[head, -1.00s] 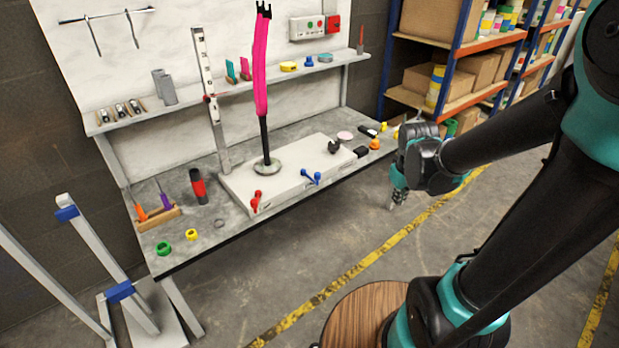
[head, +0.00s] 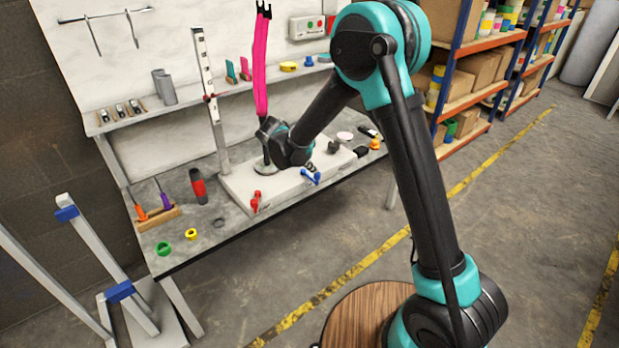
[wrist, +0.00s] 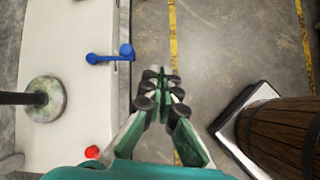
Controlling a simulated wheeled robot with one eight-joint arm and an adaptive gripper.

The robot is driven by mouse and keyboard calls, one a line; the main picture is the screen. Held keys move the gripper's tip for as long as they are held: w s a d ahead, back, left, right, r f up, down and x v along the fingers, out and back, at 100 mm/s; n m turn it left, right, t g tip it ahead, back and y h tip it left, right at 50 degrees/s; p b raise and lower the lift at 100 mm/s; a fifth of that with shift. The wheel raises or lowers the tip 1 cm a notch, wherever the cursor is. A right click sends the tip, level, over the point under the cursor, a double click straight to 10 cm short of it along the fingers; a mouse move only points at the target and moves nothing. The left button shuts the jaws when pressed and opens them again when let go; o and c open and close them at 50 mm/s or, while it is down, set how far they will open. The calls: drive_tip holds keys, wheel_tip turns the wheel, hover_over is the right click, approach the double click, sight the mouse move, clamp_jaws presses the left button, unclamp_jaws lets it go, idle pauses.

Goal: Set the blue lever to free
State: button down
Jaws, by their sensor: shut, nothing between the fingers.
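The blue lever (head: 311,175) sits at the front edge of the white box (head: 285,192) on the workbench. In the wrist view the blue lever (wrist: 108,56) is at upper left, its arm reaching sideways to a knob at the box's edge. My gripper (wrist: 160,72) is shut and empty, to the right of the lever and apart from it, seen over the floor in front of the bench. In the head view my gripper is hidden behind my own arm. Any marking for free is not legible.
A red lever (head: 256,200) is on the same front edge, left of the blue one; it shows partly in the wrist view (wrist: 92,152). A dark post on a round base (wrist: 46,99) stands on the box. A wooden barrel (wrist: 280,135) stands on the floor at right.

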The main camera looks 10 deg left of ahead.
sight(318, 176)
drive_tip(key=a+f+n+t, duration=0.1)
drive_tip(key=a+f+n, duration=0.2)
drive_tip(key=a, duration=0.5)
drive_tip(key=w+d+r+x, duration=0.1)
drive_tip(key=x, duration=1.1)
drive_tip(key=shift+w+r+n+h, duration=0.2)
drive_tip(key=shift+w+n+h, duration=0.1)
drive_tip(key=shift+w+n, duration=0.1)
drive_tip(key=shift+d+t, duration=0.3)
drive_tip(key=shift+w+d+n+t+y, duration=0.2)
drive_tip(key=shift+w+d+n+y, duration=0.1)
drive_tip(key=shift+d+n+y, duration=0.25)
drive_tip(key=shift+w+d+n+t+y, duration=0.2)
drive_tip(key=shift+w+d+n+y, duration=0.15)
drive_tip(key=shift+d+n, duration=0.45)
drive_tip(key=shift+w+d, duration=0.7)
drive_tip(key=shift+w, duration=0.3)
drive_tip(key=shift+w+d, duration=0.75)
drive_tip(key=shift+w, duration=0.3)
